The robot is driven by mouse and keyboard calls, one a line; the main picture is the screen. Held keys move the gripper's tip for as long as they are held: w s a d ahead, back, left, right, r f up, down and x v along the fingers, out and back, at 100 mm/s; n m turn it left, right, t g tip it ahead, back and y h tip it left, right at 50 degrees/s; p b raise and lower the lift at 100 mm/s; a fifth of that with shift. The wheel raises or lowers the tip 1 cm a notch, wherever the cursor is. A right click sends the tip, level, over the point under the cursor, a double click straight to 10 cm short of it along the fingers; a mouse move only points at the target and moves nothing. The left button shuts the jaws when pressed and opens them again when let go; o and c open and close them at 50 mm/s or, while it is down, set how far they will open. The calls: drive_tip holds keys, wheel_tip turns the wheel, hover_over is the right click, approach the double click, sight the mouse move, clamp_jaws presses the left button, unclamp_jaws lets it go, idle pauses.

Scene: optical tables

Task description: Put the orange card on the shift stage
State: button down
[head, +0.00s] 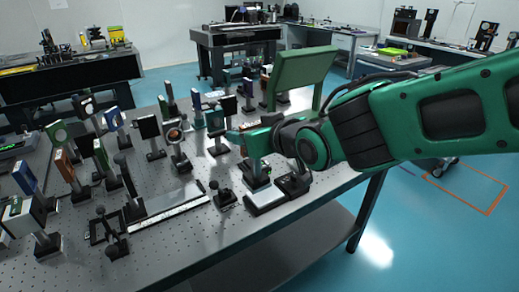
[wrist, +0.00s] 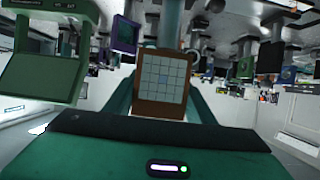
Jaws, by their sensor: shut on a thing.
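The orange card (wrist: 148,104) shows in the wrist view as an orange-brown frame around a pale grid. It stands between the two green fingers of my gripper (wrist: 163,94), which is shut on it. In the head view my gripper (head: 246,139) is over the right part of the near optical table, above a small post mount. The card is mostly hidden there behind the gripper and nearby mounts. A low block with a pale top (head: 265,197) and a dark block (head: 293,185) sit below my gripper near the table's right edge. I cannot tell which is the shift stage.
The perforated optical table (head: 185,235) holds many upright post-mounted optics left of and behind my gripper. A large green panel (head: 303,68) stands behind my arm. A long pale rail (head: 168,213) lies at the front. Open blue floor (head: 400,235) is on the right.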

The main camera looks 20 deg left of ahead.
drive_tip(key=w+d+f, duration=0.1)
drive_tip(key=w+f, duration=0.3)
drive_tip(key=f, duration=0.2)
drive_tip(key=shift+f, duration=0.25)
drive_tip(key=c, duration=0.8)
unclamp_jaws()
drive_tip(key=shift+f, duration=0.15)
drive_tip(key=shift+d, duration=0.1)
drive_tip(key=v, duration=1.2)
drive_tip(key=shift+w+d, duration=0.1)
